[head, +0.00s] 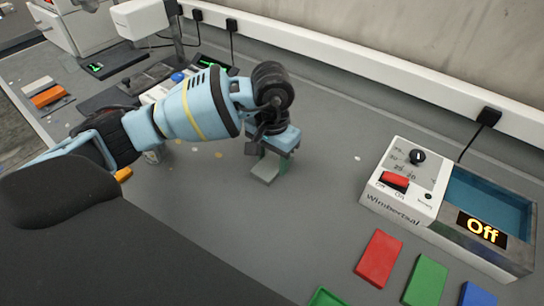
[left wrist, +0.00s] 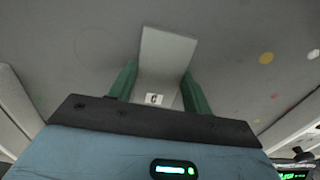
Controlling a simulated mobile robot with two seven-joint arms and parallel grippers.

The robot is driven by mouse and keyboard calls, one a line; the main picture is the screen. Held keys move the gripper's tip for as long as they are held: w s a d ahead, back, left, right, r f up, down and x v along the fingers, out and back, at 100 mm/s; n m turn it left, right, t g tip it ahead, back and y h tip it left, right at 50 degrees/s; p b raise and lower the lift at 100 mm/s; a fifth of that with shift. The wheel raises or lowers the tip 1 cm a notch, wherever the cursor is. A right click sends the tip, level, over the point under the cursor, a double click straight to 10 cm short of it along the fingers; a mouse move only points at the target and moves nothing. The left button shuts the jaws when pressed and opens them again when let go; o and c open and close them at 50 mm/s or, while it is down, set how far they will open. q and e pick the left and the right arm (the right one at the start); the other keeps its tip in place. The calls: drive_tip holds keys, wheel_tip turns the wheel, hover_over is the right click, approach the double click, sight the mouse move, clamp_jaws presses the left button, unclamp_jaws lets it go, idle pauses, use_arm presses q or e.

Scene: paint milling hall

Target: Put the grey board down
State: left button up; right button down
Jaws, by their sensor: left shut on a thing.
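My left gripper (head: 273,158) is above the grey worktop (head: 225,205), left of the middle of the head view, pointing down. It is shut on the grey board (head: 265,170), a small flat light-grey plate. In the left wrist view the board (left wrist: 168,52) stands out between the two green fingers (left wrist: 160,88), with a small dark mark near its gripped end. I cannot tell whether the board's lower end touches the worktop. My right gripper is not in view.
A white and grey water bath (head: 408,180) with an "Off" display stands at right. Red (head: 379,258), green (head: 426,280) and blue (head: 478,296) blocks lie in front of it. Instruments and scales (head: 112,62) crowd the back left. The worktop around the gripper is mostly clear, with small paint spots.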

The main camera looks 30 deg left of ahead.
sight(272, 163)
use_arm(q)
drive_tip(key=o, duration=1.1)
drive_tip(key=shift+f, duration=0.1)
drive_tip(key=shift+c, duration=0.2)
wheel_tip(272, 163, up, 12)
